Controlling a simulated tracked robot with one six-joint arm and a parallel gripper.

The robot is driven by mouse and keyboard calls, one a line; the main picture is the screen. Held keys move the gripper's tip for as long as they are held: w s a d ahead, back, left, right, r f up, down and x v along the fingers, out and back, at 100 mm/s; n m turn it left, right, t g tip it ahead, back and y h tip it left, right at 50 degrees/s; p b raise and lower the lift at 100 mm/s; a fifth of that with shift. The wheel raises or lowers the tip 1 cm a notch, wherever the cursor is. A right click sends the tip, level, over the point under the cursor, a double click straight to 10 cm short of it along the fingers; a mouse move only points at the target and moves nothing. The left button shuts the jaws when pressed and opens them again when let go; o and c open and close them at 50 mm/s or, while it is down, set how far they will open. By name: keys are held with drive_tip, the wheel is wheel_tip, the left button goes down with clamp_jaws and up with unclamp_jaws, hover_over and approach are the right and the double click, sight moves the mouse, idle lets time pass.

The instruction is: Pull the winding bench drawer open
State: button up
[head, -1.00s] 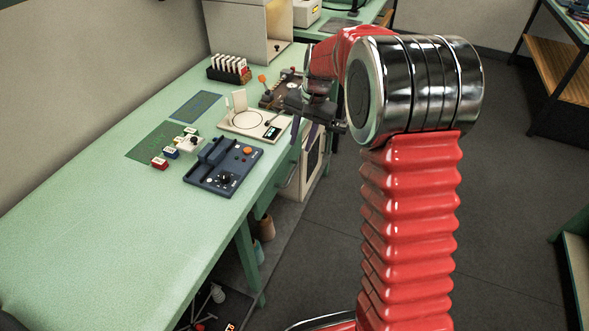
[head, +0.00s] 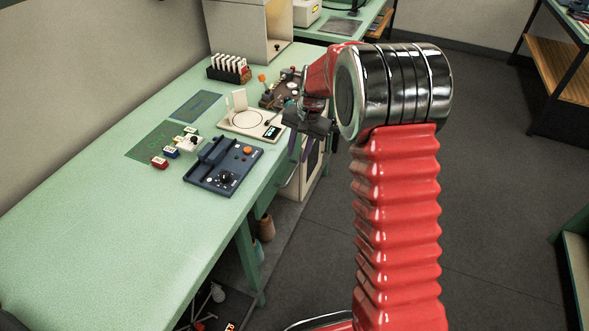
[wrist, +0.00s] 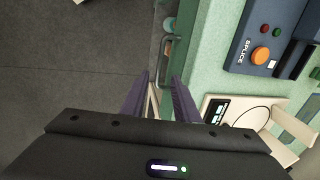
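The green winding bench (head: 120,225) runs along the wall in the head view. A grey bar handle (wrist: 162,62) shows in the wrist view, along the bench edge and just ahead of my fingertips. My gripper (head: 298,150) points down beside the bench edge. Its two dark purple fingers (wrist: 158,85) stand apart in the wrist view, with nothing held between them. I cannot tell whether either finger touches the handle. The drawer looks closed.
A blue splice unit (head: 224,165) and a cream plate device (head: 254,124) sit on the bench near its edge. A rack of white cards (head: 229,69) stands farther back. Open dark floor (head: 480,190) lies to the right.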

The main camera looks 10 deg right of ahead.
sight(293, 174)
drive_tip(key=f, duration=0.3)
drive_tip(key=a+f, duration=0.1)
drive_tip(key=f, duration=0.1)
drive_tip(key=w+f, duration=0.1)
drive_tip(key=f, duration=0.2)
drive_tip(key=shift+a+f, duration=0.15)
drive_tip(key=shift+f, duration=0.15)
drive_tip(key=shift+c, duration=0.4)
clamp_jaws()
drive_tip(key=shift+d, duration=0.25)
drive_tip(key=shift+s+a, duration=0.1)
